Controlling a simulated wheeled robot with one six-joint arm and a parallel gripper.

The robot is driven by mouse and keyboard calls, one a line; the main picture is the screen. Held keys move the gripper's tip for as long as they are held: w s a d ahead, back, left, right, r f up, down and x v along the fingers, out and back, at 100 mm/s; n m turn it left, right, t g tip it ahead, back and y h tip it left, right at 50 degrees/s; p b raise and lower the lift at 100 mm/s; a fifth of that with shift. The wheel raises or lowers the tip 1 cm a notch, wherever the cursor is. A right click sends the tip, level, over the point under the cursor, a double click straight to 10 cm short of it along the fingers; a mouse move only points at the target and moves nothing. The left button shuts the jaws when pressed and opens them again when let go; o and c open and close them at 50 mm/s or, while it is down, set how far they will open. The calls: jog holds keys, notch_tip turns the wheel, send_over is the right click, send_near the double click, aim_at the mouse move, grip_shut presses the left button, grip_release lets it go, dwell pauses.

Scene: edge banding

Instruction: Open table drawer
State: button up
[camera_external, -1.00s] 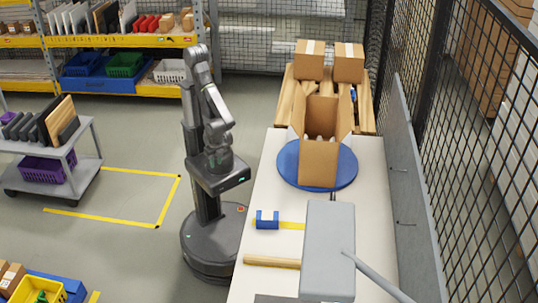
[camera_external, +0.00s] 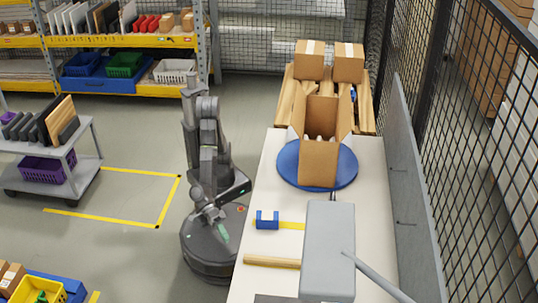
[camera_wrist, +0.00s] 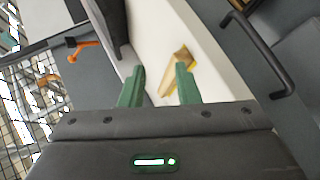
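The work table (camera_external: 270,190) has a white top and stands to the right of my base in the external view. Its drawer side is hidden there. In the wrist view, a dark bar handle (camera_wrist: 268,62) is on a grey panel (camera_wrist: 285,25) at the right, beside the white tabletop (camera_wrist: 158,35). The panel looks like the drawer front, and no gap shows around it. My gripper (camera_wrist: 160,80) has two green fingers, apart with nothing between them. The handle is to the right of the fingers, not between them. In the external view my gripper (camera_external: 216,224) is low beside the table.
On the table are a blue disc (camera_external: 346,165) with an open cardboard box (camera_external: 318,160), a blue tape holder (camera_external: 266,220), a wooden roll (camera_external: 272,262) and a grey block (camera_external: 328,250). A wire fence (camera_external: 480,150) runs along the right.

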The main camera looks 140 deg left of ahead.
jog(key=s+d+f+n+y+b, duration=0.2)
jog(key=s+f+n+y, duration=0.1)
jog(key=f+n+y, duration=0.15)
jog(key=s+d+f+n+g+y+b, duration=0.1)
jog(key=s+d+f+n+y, duration=0.15)
jog(key=f, duration=0.35)
jog(key=s+d+f+n+y+b, duration=0.1)
jog(key=s+f+n+y+b, duration=0.1)
jog(key=f+n+y, duration=0.3)
jog(key=shift+m+h, duration=0.4)
jog(key=x, duration=0.9)
jog(key=f+x, duration=0.1)
jog(key=x, duration=0.3)
jog(key=shift+a, duration=0.2)
grip_shut()
